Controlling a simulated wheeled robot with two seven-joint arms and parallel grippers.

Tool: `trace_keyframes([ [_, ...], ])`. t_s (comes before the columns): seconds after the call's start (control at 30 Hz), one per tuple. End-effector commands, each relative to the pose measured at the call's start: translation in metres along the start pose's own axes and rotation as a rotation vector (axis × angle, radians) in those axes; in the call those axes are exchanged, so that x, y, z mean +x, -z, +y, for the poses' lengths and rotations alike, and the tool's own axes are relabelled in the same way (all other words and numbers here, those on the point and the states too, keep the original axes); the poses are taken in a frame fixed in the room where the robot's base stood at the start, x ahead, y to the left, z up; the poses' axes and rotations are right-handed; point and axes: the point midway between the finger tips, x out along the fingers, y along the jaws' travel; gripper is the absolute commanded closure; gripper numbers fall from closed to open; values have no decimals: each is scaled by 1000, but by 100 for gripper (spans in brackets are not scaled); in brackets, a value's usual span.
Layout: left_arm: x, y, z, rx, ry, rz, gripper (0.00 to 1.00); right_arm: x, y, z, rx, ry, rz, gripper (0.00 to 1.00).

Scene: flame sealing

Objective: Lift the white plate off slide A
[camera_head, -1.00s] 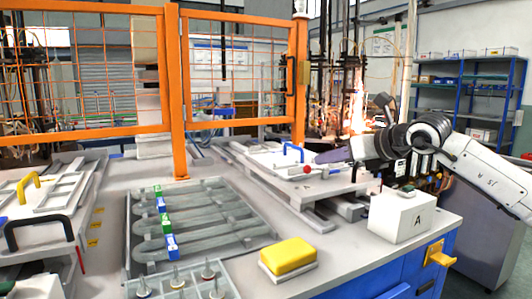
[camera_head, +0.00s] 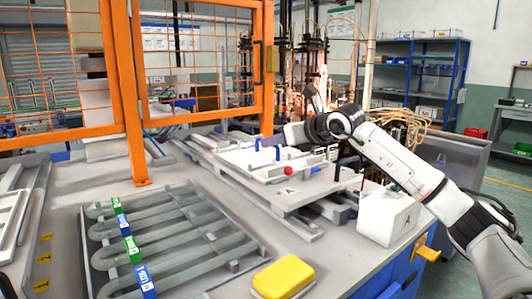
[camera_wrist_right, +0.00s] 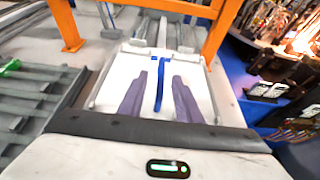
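The white plate (camera_head: 240,158) lies on slide A (camera_head: 318,186), a grey sliding board marked A on rails. The plate has an upright blue handle (camera_head: 277,153) and a red knob (camera_head: 288,171). My right gripper (camera_wrist_right: 160,78) is open. In the right wrist view its two grey-purple fingers are apart, one on each side of the blue handle (camera_wrist_right: 160,85), with visible gaps. I cannot tell how far above the plate the fingertips are. In the head view the gripper's body is beside and above the handle, and its fingers are hidden. My left gripper is not in view.
A white box marked A (camera_head: 388,217) stands at the table's right edge. A yellow block (camera_head: 283,276) sits at the front. A grey rack (camera_head: 215,270) with green and blue labels fills the left middle.

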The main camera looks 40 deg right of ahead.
Motion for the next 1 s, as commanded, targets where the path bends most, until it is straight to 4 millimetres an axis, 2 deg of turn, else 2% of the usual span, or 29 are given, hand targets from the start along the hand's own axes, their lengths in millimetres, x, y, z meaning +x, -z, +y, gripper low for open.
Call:
trace_keyframes([
  [0.07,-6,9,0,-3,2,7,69,12,-6,-1,5,-3,-1,69],
  [0.2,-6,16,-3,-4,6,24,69,29,-4,-2,3,-2,0,69],
  [0.5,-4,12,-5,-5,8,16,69,34,-2,-2,0,0,0,69],
  [0.7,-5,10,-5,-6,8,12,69,34,-2,-2,0,0,0,100],
  [1.0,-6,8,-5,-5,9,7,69,33,-5,-2,1,0,-7,100],
])
